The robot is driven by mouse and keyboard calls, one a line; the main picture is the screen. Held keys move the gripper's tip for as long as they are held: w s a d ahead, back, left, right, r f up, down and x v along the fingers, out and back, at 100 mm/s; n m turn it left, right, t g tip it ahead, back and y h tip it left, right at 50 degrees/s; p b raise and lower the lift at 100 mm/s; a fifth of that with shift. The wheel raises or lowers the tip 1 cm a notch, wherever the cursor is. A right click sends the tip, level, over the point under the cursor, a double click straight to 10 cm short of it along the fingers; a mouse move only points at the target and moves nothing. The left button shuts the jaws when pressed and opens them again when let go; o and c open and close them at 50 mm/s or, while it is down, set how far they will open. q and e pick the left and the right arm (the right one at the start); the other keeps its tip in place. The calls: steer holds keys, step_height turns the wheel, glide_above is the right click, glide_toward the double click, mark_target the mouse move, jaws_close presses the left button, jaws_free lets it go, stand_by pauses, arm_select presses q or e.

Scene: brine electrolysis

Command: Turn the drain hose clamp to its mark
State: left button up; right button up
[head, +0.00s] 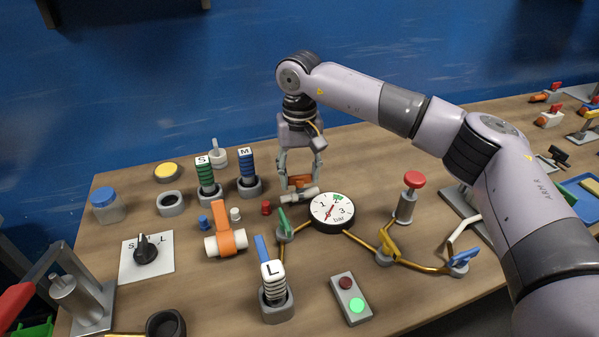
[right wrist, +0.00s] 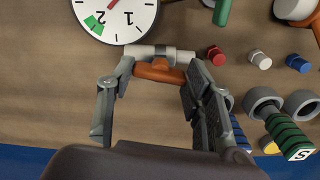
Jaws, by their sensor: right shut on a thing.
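An orange handle (head: 300,181) sits on a short grey pipe (head: 299,196) behind and left of the pressure gauge. My right gripper (head: 300,177) comes down from above and is shut on this handle. In the right wrist view, the orange handle (right wrist: 160,73) lies crosswise between the fingers (right wrist: 160,68), beside the pale pipe (right wrist: 150,52). Another, larger orange clamp (head: 228,228) stands across a white pipe (head: 210,246) further left, untouched. I cannot tell for certain which one is the drain hose clamp, and I can make out no mark.
The round gauge (head: 332,211) is close by. A green valve handle (head: 283,221) and red cap (head: 266,207) are near the gripper. Green (head: 205,174) and blue (head: 247,166) spring-like pieces stand left. A red-topped post (head: 407,202) stands right. Some wood behind is clear.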

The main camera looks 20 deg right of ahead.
mark_target(299, 175)
steer(key=shift+r+n, duration=0.1)
steer(key=shift+n, duration=0.8)
steer(key=o, duration=1.1)
steer(key=shift+o, duration=0.2)
step_height(299, 175, up, 12)
